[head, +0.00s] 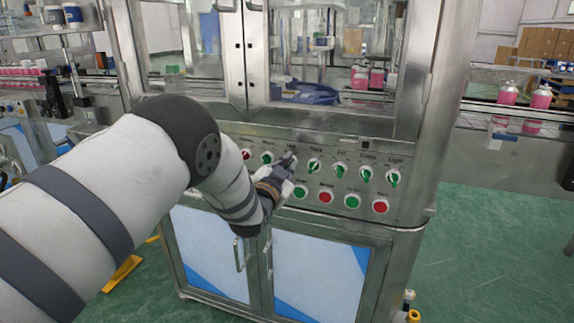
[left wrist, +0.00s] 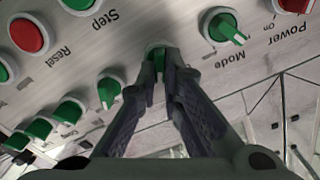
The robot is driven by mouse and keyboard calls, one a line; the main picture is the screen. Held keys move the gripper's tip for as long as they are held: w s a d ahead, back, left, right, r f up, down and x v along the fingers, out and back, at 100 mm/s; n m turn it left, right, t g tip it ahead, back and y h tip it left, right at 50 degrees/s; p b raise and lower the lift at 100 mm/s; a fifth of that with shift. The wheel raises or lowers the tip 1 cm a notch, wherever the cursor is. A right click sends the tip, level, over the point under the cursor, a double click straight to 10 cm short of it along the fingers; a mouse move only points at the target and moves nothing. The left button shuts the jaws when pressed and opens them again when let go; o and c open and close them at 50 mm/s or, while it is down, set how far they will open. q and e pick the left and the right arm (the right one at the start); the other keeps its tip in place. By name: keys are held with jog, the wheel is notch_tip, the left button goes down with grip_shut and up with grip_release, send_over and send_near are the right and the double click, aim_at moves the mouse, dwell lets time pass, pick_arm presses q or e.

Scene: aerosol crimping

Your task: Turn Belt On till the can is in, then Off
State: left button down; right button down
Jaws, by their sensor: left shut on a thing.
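The control panel (head: 330,188) on the machine's front carries a top row of knobs and a lower row of buttons. My left gripper (head: 290,160) is at the third knob from the left in the top row. In the left wrist view my left gripper (left wrist: 160,72) is shut on that green knob (left wrist: 157,50). Its fingers hide most of the knob, so its angle cannot be told, and its label is hidden there. Pink cans (head: 508,94) stand on the conveyor at the right. More pink cans (head: 376,78) show behind the machine's glass.
The Mode knob (left wrist: 222,28) and another green knob (left wrist: 109,90) flank my fingers closely. Round buttons, one of them red (head: 326,198), lie just below. Cabinet doors with handles (head: 239,254) are under the panel. Green floor (head: 490,240) is clear at the right.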

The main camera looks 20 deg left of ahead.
dwell(0.5)
pick_arm(q)
jog(key=c, duration=1.7)
grip_release()
jog(key=s, duration=1.2)
